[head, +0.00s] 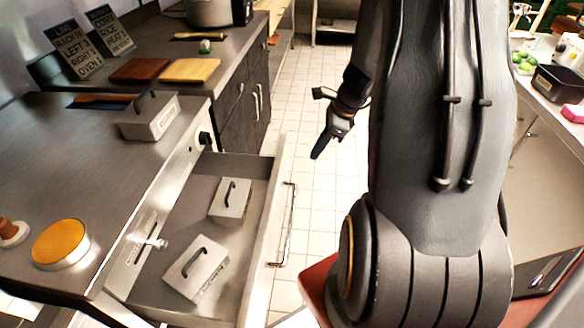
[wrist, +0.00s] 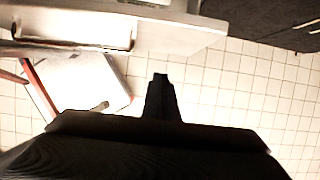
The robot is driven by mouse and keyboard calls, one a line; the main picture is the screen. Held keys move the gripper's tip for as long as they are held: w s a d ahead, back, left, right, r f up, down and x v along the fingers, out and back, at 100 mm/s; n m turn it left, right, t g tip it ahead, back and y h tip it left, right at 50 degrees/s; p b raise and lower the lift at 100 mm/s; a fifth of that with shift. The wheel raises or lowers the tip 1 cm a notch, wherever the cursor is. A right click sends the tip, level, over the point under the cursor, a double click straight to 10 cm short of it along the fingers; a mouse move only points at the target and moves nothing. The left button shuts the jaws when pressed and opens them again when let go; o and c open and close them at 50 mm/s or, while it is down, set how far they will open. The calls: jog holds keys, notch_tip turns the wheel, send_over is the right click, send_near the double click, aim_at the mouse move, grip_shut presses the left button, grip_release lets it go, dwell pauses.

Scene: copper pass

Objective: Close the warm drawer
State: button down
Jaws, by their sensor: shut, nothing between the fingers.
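The warm drawer (head: 277,207) is pulled open from the steel counter on the left in the head view. Two lidded metal boxes with dark handles lie inside it, one farther back (head: 230,200) and one nearer (head: 196,269). Its bar handle (head: 286,225) is on the outer face, and the handle also shows at upper left in the wrist view (wrist: 75,47). My gripper (head: 318,152) is shut and empty over the floor, beyond the drawer's far right end. In the wrist view my gripper (wrist: 161,80) shows dark, below the drawer's front edge and apart from it.
Another handled metal box (head: 150,117) stands on the counter above the drawer. Two cutting boards (head: 190,70) and signs (head: 75,48) are farther back. An orange-topped round tin (head: 61,244) is at the near left. The tiled aisle (head: 300,110) is clear; a right-hand counter (head: 545,90) holds items.

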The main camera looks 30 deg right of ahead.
jog(key=w+a+f+p, duration=0.1)
jog(key=w+a+f, duration=0.3)
jog(key=f, duration=0.5)
jog(key=shift+w+a, duration=0.25)
jog(key=shift+a, duration=0.85)
